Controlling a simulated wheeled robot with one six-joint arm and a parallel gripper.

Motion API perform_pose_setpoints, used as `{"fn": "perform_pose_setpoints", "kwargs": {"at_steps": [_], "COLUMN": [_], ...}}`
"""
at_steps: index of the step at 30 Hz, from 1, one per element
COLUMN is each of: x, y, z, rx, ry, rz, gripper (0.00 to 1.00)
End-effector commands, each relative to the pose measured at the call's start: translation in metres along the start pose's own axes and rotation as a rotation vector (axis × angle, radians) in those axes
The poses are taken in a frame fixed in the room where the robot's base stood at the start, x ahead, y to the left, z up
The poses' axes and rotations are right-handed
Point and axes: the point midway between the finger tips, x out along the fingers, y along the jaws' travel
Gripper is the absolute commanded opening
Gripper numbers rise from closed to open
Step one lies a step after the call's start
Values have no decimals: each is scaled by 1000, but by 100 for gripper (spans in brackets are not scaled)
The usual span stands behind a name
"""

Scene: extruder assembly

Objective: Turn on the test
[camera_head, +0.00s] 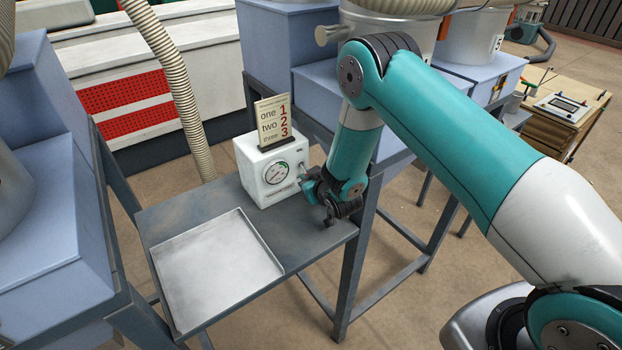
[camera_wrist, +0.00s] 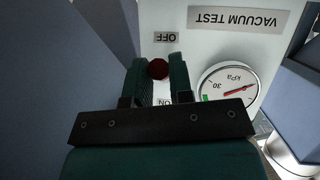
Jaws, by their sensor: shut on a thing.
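The vacuum tester (camera_head: 256,181) is a white box on a small grey table, with a round gauge (camera_head: 277,173) on its front. In the wrist view its panel appears upside down, with a VACUUM TEST label (camera_wrist: 237,19), an OFF label (camera_wrist: 166,37) and a partly hidden ON label (camera_wrist: 165,102). A red switch knob (camera_wrist: 158,69) sits between the fingers of my gripper (camera_wrist: 159,80), which is shut on it. The knob appears between the two labels, nearer OFF. In the head view my gripper (camera_head: 308,187) is at the tester's right side.
A shallow metal tray (camera_head: 215,268) lies on the grey table (camera_head: 312,240) in front of the tester. A sign with numbers (camera_head: 272,120) stands on top of the tester. Blue machine housings (camera_head: 45,190) flank the table, and a ribbed hose (camera_head: 170,75) hangs behind it.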

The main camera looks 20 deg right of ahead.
Motion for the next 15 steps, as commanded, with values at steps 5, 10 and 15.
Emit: {"fn": "perform_pose_setpoints", "kwargs": {"at_steps": [5, 10, 15], "x": [-3, -7, -10], "y": [1, 3, 4], "z": [-4, -9, -17], "rx": [-7, -23, -47], "ry": [-55, -161, -307], "rz": [-7, -20, -38], "gripper": [0, 0, 0]}}
